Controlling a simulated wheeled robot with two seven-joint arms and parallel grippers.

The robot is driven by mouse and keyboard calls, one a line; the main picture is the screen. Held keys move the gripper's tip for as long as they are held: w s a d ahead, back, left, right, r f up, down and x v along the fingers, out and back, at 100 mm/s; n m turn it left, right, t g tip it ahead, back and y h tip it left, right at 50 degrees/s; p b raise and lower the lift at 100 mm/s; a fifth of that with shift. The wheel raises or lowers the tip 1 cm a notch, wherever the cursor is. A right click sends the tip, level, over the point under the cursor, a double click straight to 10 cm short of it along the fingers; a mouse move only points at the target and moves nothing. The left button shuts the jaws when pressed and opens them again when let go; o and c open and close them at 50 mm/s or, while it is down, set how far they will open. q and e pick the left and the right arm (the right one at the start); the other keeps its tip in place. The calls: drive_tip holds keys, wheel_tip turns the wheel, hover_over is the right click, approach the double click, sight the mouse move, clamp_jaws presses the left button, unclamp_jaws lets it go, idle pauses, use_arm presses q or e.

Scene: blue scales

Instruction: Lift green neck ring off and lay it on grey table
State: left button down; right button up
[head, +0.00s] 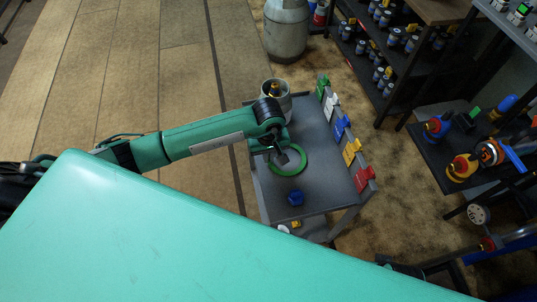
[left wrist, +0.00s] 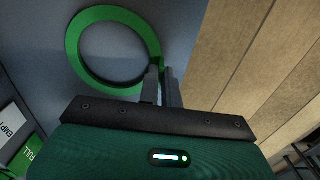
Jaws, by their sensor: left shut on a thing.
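The green neck ring (head: 303,168) is a flat hoop over the middle of the grey table (head: 310,130), clear of the small grey cylinder (head: 284,101) at the table's far end. My left gripper (head: 283,158) is shut on the ring's edge. In the left wrist view, the fingers (left wrist: 162,86) pinch the lower right of the ring (left wrist: 73,45), with the dark table surface behind it. I cannot tell whether the ring touches the table or hangs just above it. My right gripper is not clearly seen.
A blue knob-like piece (head: 295,198) sits on the table near the ring. Several coloured tags (head: 341,127) line the table's right edge. A large grey cylinder (head: 286,35) stands on the floor beyond. Shelves (head: 415,75) with small parts stand at the right.

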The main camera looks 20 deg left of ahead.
use_arm(q)
drive_tip(key=c, duration=1.5)
unclamp_jaws()
drive_tip(key=shift+r, duration=0.15)
drive_tip(key=shift+r+p, duration=1.9)
drive_tip(key=shift+r, duration=1.45)
